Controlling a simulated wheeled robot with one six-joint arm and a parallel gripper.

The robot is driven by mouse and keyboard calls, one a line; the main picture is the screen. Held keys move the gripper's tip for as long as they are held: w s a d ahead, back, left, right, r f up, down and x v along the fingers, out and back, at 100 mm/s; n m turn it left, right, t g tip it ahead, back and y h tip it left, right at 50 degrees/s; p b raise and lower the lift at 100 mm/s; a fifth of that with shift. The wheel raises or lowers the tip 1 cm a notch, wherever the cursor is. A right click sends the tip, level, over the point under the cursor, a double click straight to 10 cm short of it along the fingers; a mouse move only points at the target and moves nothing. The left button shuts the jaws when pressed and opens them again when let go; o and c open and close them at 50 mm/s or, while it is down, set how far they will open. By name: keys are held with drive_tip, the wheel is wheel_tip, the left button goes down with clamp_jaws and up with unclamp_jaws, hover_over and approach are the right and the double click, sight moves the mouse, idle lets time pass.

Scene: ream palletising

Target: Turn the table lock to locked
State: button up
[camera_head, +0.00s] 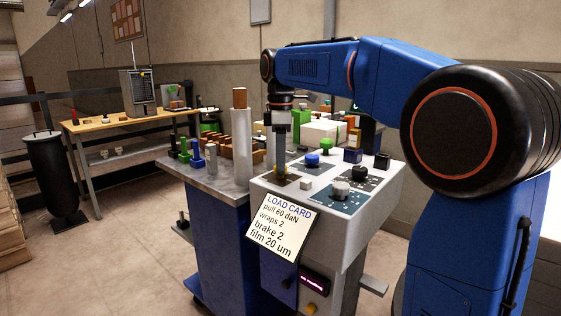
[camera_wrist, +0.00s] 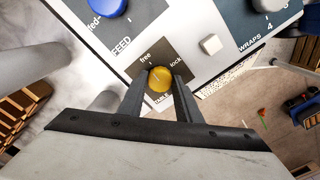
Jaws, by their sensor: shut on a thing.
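The table lock is a small yellow-orange knob (camera_wrist: 160,80) on a dark plate, with "free" printed at its upper left and "lock" at its upper right in the wrist view. A thin mark on the knob seems to lean toward "free", but it is too small to be sure. My gripper (camera_wrist: 158,86) is shut on the knob, with one finger on each side. In the head view my gripper (camera_head: 280,176) points down at the front left of the white control panel (camera_head: 378,205); the knob is mostly hidden there.
A small white block (camera_head: 306,184) is close to the right of my gripper. A load card (camera_head: 280,228) hangs on the front. A pale upright post (camera_head: 241,135) stands to the left.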

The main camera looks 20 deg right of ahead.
drive_tip(key=m, duration=0.4)
drive_tip(key=shift+m, duration=0.4)
drive_tip(key=m, duration=0.8)
drive_tip(key=shift+m, duration=2.3)
drive_tip(key=o, duration=1.1)
drive_tip(key=shift+r, duration=0.1)
wheel_tip(320, 180, up, 17)
drive_tip(key=shift+r, duration=0.15)
